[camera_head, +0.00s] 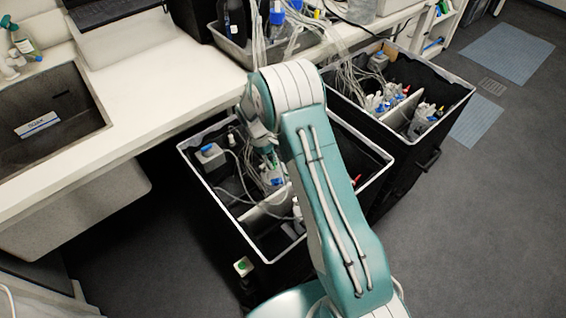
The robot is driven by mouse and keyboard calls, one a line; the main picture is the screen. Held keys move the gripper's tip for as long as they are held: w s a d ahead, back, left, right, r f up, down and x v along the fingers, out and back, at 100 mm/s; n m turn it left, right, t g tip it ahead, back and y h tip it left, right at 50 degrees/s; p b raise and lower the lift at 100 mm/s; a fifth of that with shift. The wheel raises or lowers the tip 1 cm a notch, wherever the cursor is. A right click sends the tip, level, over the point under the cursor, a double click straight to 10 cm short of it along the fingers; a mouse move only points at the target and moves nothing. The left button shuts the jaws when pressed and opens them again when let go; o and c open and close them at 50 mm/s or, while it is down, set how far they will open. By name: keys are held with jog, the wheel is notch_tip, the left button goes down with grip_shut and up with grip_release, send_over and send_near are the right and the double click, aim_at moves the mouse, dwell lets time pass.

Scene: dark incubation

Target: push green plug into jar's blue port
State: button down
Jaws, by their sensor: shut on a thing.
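My teal and white arm reaches over the near black bin (186,158), with my gripper (268,152) pointing down into it. The gripper is small and partly hidden by my own arm; it is shut on what looks like the green plug (274,158), a small green spot at the fingertips. Just below is a clear jar (272,176) with a bit of blue on it, standing among pale tubes. Whether the plug touches the blue port cannot be told at this size.
A grey pump-like box (210,156) and loose tubes lie in the near bin. A second black bin (455,88) with several bottles stands at right. The white counter (150,95) with a sink (50,110) is at left. Grey floor (480,220) is free at right.

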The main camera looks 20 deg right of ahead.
jog(key=shift+f, duration=0.45)
send_over(278, 184)
jog(key=w, duration=0.2)
jog(key=f, duration=0.4)
jog(key=shift+s+f, duration=0.15)
jog(key=shift+s, duration=0.1)
jog(key=shift+a+f, duration=0.1)
jog(key=shift+f, duration=0.25)
jog(key=shift+a, duration=0.35)
jog(key=shift+d, duration=0.35)
jog(key=shift+a, duration=0.3)
jog(key=shift+f, duration=0.85)
jog(key=c, duration=0.6)
grip_release()
